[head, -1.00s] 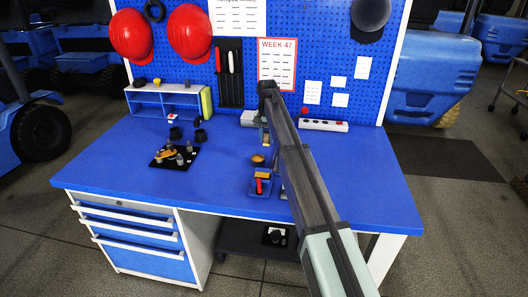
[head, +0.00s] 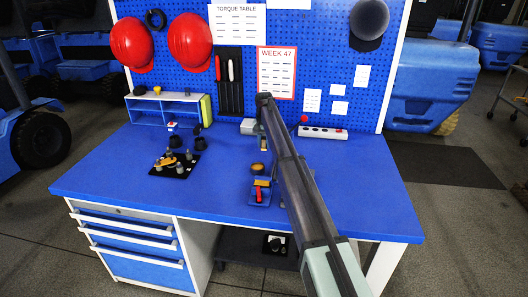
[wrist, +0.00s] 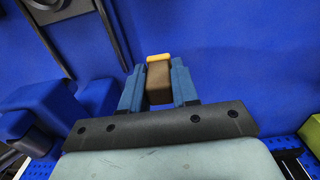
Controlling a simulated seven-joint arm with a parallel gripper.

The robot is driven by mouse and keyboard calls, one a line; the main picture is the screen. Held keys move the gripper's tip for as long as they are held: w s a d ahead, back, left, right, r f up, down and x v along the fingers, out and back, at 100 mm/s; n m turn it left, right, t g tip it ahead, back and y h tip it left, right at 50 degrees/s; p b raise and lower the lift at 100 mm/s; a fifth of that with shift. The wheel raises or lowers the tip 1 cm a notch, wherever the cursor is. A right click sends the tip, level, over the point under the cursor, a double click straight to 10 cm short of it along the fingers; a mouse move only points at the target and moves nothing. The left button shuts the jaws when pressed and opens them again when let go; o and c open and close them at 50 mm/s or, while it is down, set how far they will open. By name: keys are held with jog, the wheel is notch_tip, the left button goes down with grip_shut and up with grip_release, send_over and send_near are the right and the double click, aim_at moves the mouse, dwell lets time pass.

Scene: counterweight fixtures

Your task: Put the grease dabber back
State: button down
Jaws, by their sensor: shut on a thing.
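My gripper (wrist: 159,88) is shut on a short brown piece with a yellow-orange end, which I take to be the grease dabber (wrist: 159,80). In the head view, my gripper (head: 262,138) is over the rear middle of the bench, pointing down, and a yellowish end of the dabber (head: 263,148) shows just under it. I cannot tell whether it touches the bench. A round tan-topped tin (head: 257,169) stands nearer the front.
A black plate (head: 158,170) with several metal pieces lies at left, with dark cups (head: 200,144) near it. A shelf rack (head: 165,110) and a white button box (head: 322,132) stand along the pegboard. The bench top (head: 110,165) is clear at front left and far right.

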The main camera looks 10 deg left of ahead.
aim_at(264, 147)
jog(key=shift+f, duration=2.15)
jog(key=shift+f, duration=0.15)
jog(key=c, duration=0.8)
grip_release()
jog(key=shift+c, duration=0.2)
notch_tip(264, 147, up, 12)
jog(key=shift+r, duration=0.2)
